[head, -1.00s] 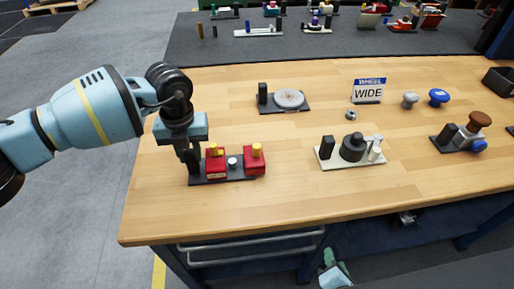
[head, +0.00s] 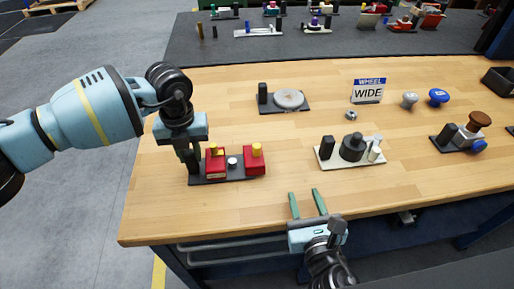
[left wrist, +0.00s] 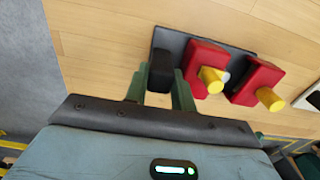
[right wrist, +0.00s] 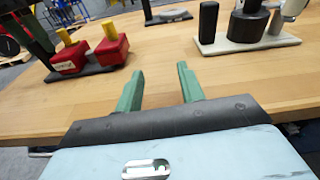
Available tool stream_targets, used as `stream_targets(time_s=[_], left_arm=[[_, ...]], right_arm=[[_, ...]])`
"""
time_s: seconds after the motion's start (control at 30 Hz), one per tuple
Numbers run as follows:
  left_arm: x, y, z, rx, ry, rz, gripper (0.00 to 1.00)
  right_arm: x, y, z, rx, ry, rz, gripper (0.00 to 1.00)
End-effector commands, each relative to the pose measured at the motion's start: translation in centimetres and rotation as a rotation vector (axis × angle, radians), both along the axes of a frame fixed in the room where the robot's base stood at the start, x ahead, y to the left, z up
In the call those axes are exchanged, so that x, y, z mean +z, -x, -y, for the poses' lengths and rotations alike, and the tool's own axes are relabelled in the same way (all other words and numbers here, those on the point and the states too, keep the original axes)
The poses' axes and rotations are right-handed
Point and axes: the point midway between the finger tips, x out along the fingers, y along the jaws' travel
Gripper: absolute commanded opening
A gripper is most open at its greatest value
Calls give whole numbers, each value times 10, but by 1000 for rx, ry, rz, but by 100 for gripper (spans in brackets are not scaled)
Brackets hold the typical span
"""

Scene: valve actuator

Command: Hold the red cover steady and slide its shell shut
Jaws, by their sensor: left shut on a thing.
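The red cover is in two red blocks with yellow knobs, a left block (head: 215,166) and a right block (head: 254,161), apart on a dark base plate (head: 232,181). A small silver cylinder (head: 232,163) shows between them. A black upright post (left wrist: 162,70) stands at the plate's left end. My left gripper (left wrist: 159,84) is shut on this post, one finger on each side, beside the left red block. My right gripper (head: 306,192) is open and empty over the table's front edge, right of and nearer than the red blocks, which show upper left in the right wrist view (right wrist: 112,48).
A cream plate with a dark round part (head: 352,147) stands right of the red blocks. A plate with a grey disc (head: 289,98) and a "WHEEL WIDE" sign (head: 368,91) stand farther back. Bare wood lies between the right gripper and the red blocks.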

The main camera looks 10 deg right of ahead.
Motion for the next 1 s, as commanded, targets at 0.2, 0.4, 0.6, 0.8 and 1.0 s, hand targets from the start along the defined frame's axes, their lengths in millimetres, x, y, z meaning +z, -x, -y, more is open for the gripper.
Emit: stream_targets(time_s=[0.2, 0.4, 0.6, 0.8, 1.0], left_arm=[[-8, 4, 0, -3, -5, -15, 0], [-8, 4, 0, -3, -5, -15, 0], [-8, 4, 0, -3, -5, -15, 0], [-8, 4, 0, -3, -5, -16, 0], [-8, 4, 0, -3, -5, -16, 0]], right_arm=[[17, -21, -42, 193, -58, 70, 39], [26, -27, -56, 263, -80, 107, 39], [27, -28, -58, 269, -81, 109, 39], [28, -44, -62, 267, -82, 112, 39], [28, -78, -71, 267, -82, 112, 39]])
